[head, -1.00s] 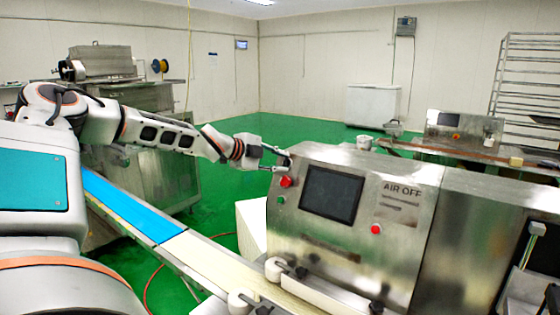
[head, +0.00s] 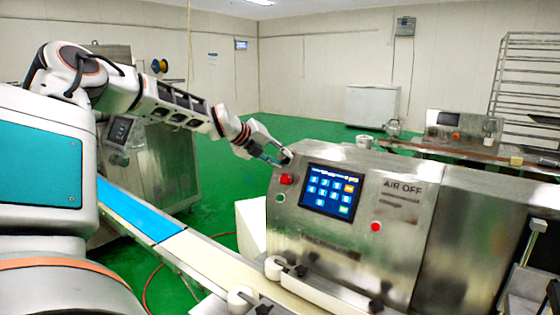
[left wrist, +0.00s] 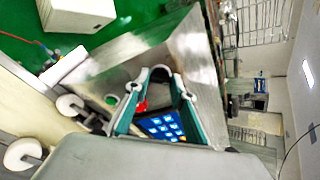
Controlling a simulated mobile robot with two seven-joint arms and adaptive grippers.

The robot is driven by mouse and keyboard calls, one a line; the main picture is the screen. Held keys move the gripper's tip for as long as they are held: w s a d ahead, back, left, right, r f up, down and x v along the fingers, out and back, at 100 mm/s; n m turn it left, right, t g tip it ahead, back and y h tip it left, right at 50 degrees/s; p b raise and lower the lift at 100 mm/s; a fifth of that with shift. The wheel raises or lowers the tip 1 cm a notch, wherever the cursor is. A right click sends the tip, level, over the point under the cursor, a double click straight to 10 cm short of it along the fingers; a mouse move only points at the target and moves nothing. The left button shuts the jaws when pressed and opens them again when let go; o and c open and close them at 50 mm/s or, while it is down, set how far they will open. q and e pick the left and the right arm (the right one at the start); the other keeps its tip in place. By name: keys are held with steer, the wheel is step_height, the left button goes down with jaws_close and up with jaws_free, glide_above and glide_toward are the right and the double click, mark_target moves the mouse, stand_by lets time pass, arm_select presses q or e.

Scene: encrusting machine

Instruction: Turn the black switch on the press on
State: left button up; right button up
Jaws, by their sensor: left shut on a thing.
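The press (head: 345,235) is a steel machine with a sloped front panel and a lit blue touchscreen (head: 331,191). The black switch (head: 286,157) is at the panel's upper left corner, just above a red button (head: 287,180). My left gripper (head: 281,161) reaches it from the left and is shut on it. Its fingers partly cover the switch. My right gripper is not in view.
A conveyor with a blue belt (head: 135,214) runs along the press's left side. A white box (head: 251,227) stands behind the conveyor. A second red button (head: 376,226) is right of the screen.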

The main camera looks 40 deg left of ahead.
arm_select(q)
steer(key=shift+m, duration=0.5)
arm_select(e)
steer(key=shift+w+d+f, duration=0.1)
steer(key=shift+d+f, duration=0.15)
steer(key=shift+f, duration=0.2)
arm_select(q)
steer(key=o, duration=0.8)
steer(key=shift+o, duration=0.2)
steer(key=shift+r, duration=0.1)
steer(key=d+v, duration=0.1)
steer(key=v, duration=1.1)
steer(key=shift+a, duration=0.35)
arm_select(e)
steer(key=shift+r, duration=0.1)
arm_select(q)
steer(key=shift+w, duration=0.1)
